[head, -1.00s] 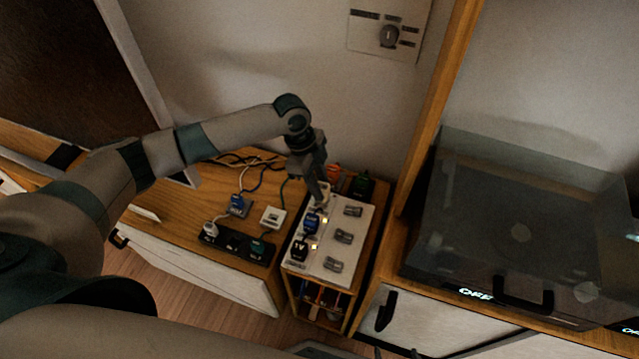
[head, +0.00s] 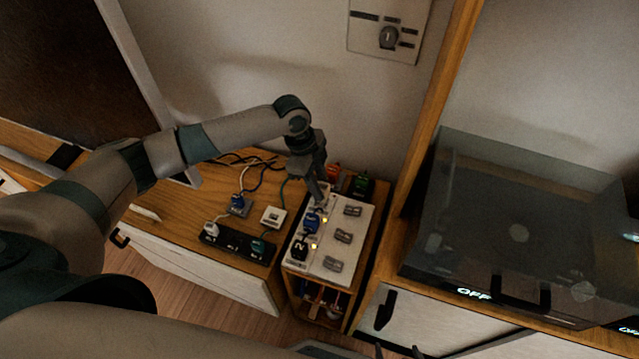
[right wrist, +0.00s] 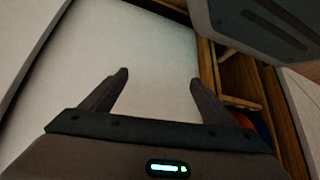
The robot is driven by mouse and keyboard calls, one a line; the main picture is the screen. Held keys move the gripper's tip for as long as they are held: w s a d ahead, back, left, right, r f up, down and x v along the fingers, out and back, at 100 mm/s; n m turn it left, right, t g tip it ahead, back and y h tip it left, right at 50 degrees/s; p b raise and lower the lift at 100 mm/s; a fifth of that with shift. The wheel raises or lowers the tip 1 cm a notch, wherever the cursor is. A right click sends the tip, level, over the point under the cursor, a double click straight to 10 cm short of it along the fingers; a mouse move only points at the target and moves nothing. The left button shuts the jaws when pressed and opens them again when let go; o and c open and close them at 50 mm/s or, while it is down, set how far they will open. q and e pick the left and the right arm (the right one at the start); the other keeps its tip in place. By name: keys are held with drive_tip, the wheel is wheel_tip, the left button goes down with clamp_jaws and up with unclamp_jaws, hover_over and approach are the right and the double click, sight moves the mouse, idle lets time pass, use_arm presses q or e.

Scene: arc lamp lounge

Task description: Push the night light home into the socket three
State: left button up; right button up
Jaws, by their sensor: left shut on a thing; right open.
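The white power strip (head: 331,243) lies on the small wooden cabinet, with plugs along its left side and grey switches along its right. My left gripper (head: 322,203) points down at the strip's far left end, shut on a small pale thing, apparently the night light. The fingers hide most of it, and socket three is hidden beneath, so I cannot tell how deep it sits. My right gripper (right wrist: 159,88) is open and empty in the right wrist view.
A black strip (head: 236,243) with plugs, a white square socket (head: 273,217) and loose cables lie to the left. A wall dial (head: 389,38) is above. A dark transparent box (head: 519,222) stands at right.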

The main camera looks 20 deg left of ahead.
drive_tip(key=shift+r, duration=0.1)
idle(0.4)
use_arm(q)
drive_tip(key=shift+p, duration=0.7)
use_arm(e)
drive_tip(key=shift+r, duration=0.55)
use_arm(q)
drive_tip(key=shift+f+b, duration=0.65)
drive_tip(key=shift+f, duration=1)
use_arm(e)
drive_tip(key=shift+f, duration=0.65)
use_arm(q)
drive_tip(key=o, duration=1.2)
